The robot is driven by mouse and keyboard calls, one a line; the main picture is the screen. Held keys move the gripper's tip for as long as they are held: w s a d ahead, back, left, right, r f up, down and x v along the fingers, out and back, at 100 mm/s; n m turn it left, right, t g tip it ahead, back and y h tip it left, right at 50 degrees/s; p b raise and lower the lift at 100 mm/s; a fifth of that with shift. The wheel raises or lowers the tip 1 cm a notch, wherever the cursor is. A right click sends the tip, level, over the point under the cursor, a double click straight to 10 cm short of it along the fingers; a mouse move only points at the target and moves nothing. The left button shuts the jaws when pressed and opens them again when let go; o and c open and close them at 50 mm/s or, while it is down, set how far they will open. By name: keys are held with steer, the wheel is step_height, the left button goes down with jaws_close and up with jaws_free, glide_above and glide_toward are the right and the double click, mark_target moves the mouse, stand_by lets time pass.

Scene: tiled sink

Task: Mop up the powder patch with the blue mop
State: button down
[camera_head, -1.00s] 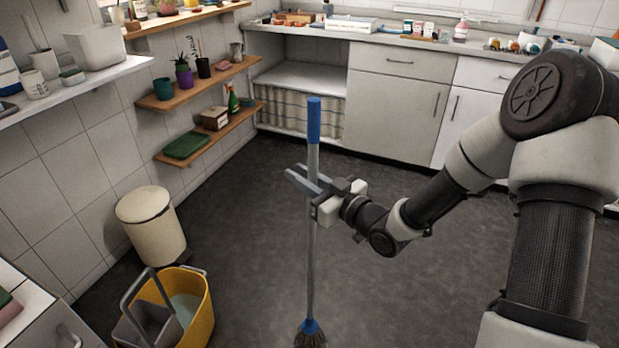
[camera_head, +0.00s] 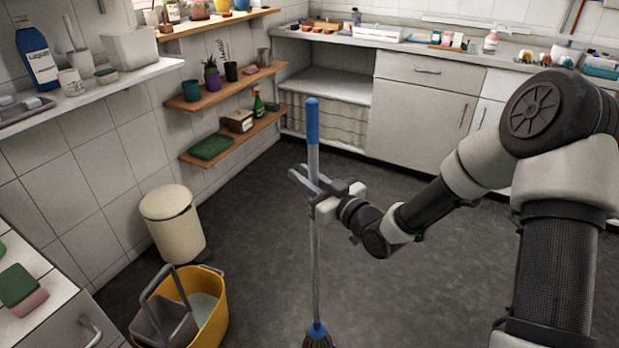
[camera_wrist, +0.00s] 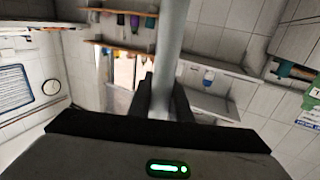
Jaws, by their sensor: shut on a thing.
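The blue mop (camera_head: 315,240) stands nearly upright in the head view, with a blue grip at the top, a grey pole and a blue collar above a dark head. The mop head (camera_head: 318,337) is at the bottom edge of the view and partly cut off. My gripper (camera_head: 308,182) is shut on the pole just below the blue grip. In the wrist view the pole (camera_wrist: 172,50) runs up between the two dark fingers. I cannot make out the powder patch in either view.
A yellow mop bucket (camera_head: 208,318) with a grey wringer stands at lower left, beside a cream bin (camera_head: 172,222). Wall shelves (camera_head: 230,137) line the left wall. Cabinets (camera_head: 415,115) stand at the back. The dark floor (camera_head: 440,280) right of the mop is clear.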

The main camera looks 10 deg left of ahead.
steer(key=shift+w+a, duration=0.15)
steer(key=shift+a, duration=0.45)
steer(key=shift+w+a, duration=0.15)
steer(key=shift+a, duration=0.4)
steer(key=shift+d, duration=0.1)
steer(key=shift+s+d+p, duration=0.4)
steer(key=shift+s+d, duration=1.6)
steer(key=shift+d, duration=4.2)
steer(key=shift+s+d+p, duration=0.4)
steer(key=shift+s+d, duration=1.6)
steer(key=shift+d, duration=4.15)
steer(key=shift+w+d, duration=1.5)
steer(key=shift+w, duration=3.3)
steer(key=w+a, duration=0.2)
steer(key=a, duration=0.5)
steer(key=shift+w+a+b, duration=0.15)
steer(key=shift+a+b, duration=0.1)
steer(key=shift+b, duration=0.05)
